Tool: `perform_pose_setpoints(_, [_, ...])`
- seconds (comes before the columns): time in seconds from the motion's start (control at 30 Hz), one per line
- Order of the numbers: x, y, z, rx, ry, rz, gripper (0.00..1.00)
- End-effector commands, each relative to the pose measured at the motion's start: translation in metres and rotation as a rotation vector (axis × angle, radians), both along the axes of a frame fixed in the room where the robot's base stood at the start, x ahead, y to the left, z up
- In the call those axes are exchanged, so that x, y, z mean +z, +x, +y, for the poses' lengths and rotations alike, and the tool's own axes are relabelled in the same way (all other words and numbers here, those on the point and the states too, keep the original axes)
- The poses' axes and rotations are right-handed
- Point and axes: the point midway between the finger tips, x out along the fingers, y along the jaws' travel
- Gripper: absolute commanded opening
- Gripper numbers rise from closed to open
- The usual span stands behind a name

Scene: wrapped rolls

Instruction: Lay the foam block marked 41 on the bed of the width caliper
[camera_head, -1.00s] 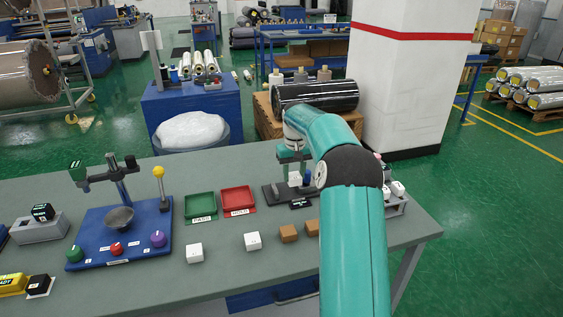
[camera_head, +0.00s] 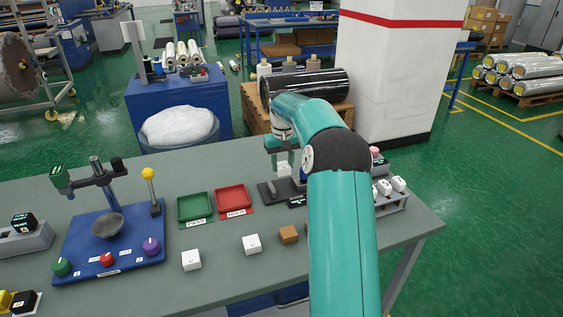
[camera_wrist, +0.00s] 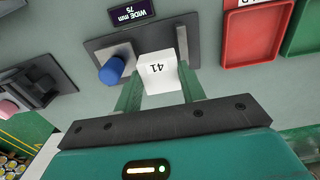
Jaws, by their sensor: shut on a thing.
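The white foam block marked 41 (camera_wrist: 158,70) is between the two green fingers of my gripper (camera_wrist: 160,86), which is shut on it. The block (camera_head: 284,168) also shows below my gripper (camera_head: 282,152) in the head view. It is over the dark bed of the width caliper (camera_wrist: 103,52), between the blue knob (camera_wrist: 111,71) and a dark upright jaw (camera_wrist: 182,42). I cannot tell whether it touches the bed. The caliper's display (camera_wrist: 132,15) reads WIDE mm 75. In the head view my arm hides the caliper's right part (camera_head: 268,192).
A green PASS tray (camera_head: 182,208) and a red HOLD tray (camera_head: 219,199) lie left of the caliper. White blocks (camera_head: 191,260) and a brown block (camera_head: 289,234) stand in front. A grey rack (camera_head: 393,203) with white blocks is at right.

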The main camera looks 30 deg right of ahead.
Motion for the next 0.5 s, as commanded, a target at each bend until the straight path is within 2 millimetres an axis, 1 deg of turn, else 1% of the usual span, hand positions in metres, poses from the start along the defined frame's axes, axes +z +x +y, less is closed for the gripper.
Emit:
perform_pose_setpoints(0.17, [-0.010,-0.001,0.001,0.001,0.000,0.001,0.18])
perform_pose_setpoints(0.5, [-0.039,0.001,0.000,0.001,0.000,0.001,0.18])
